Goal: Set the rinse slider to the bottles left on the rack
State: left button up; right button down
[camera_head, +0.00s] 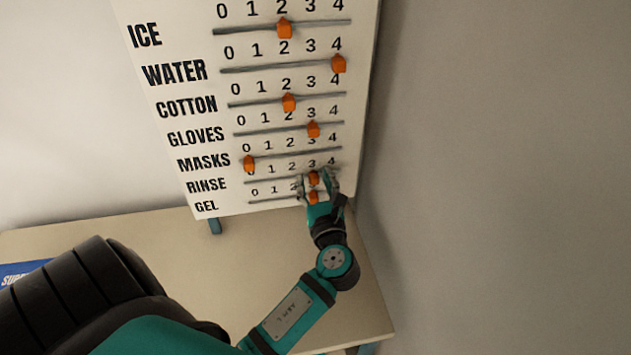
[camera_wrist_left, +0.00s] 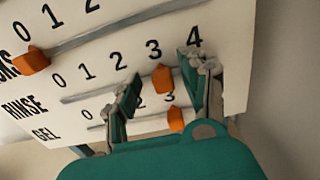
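The rinse slider, an orange knob (camera_head: 313,178) on the RINSE track of the white board (camera_head: 205,120), stands at about 3. In the left wrist view the rinse knob (camera_wrist_left: 162,78) lies between the spread fingers of my left gripper (camera_wrist_left: 160,84). The fingers are apart, with visible gaps to the knob, the right one being nearer. In the head view my left gripper (camera_head: 318,178) is at the lower right of the board and partly covers the RINSE and GEL rows. The rack and bottles are not in view. My right gripper is not in view.
The gel knob (camera_wrist_left: 176,118) sits just below the rinse knob, near 3. The masks knob (camera_head: 249,163) is at 0. Other orange knobs are on the rows above. The board stands on a beige table (camera_head: 150,245) with a blue sign (camera_head: 22,272) at left. A wall is right.

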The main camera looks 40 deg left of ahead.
pick_arm(q)
jog(key=shift+d, duration=0.1)
jog(key=shift+s+d, duration=0.2)
jog(key=shift+d, duration=0.05)
jog(key=v, duration=1.1)
jog(key=shift+s, duration=0.15)
